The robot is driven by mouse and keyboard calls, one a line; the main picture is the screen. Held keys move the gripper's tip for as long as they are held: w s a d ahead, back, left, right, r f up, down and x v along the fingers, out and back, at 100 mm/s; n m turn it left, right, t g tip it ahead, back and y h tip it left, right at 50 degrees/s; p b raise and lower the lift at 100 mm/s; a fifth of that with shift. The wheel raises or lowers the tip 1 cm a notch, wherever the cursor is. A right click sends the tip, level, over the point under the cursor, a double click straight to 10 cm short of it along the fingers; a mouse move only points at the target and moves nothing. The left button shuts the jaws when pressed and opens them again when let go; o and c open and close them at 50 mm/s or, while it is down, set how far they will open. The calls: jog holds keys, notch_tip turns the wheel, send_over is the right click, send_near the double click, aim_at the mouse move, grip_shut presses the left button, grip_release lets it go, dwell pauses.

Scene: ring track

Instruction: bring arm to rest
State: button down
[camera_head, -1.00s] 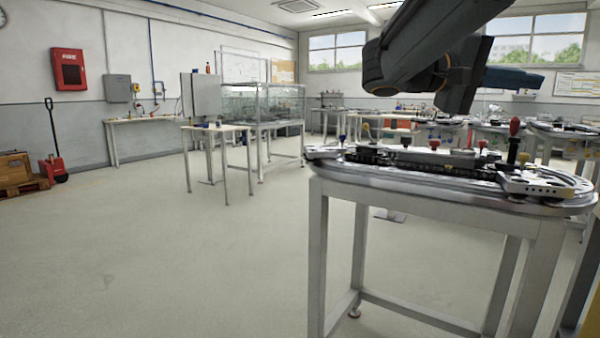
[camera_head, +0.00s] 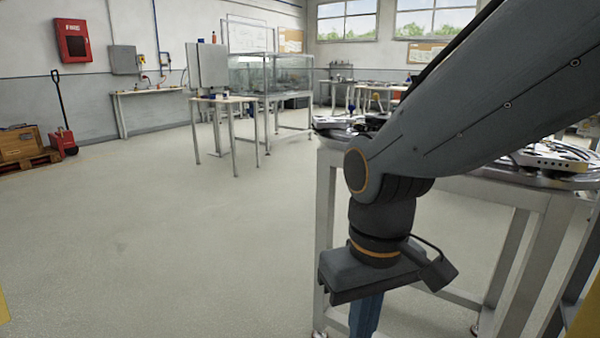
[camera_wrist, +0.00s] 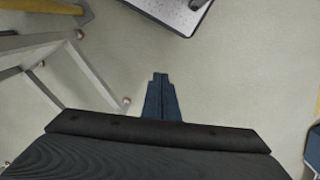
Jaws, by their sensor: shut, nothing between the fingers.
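My arm hangs down on the right side of the head view, in front of the ring track table. My gripper (camera_head: 366,314) points down toward the floor, beside the table's near left leg in the picture. In the wrist view my gripper (camera_wrist: 161,80) shows as two blue fingers pressed together. It is shut and empty, with bare floor beyond it. My arm hides much of the ring track (camera_head: 550,160) on the table top.
The metal table frame (camera_head: 530,195) stands close behind my arm; its legs also show in the wrist view (camera_wrist: 95,72). A white workbench (camera_head: 222,100) and a glass case (camera_head: 270,75) stand farther back. A red pallet jack (camera_head: 62,140) stands far left.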

jog(key=d+r+m+p, duration=0.4)
jog(key=d+r+p, duration=0.6)
jog(key=p, duration=1.1)
notch_tip(320, 180, up, 3)
jog(key=shift+s+d+r+p, duration=0.2)
jog(key=shift+s+d+p, duration=0.1)
jog(key=shift+s+p, duration=0.15)
jog(key=shift+a, duration=0.1)
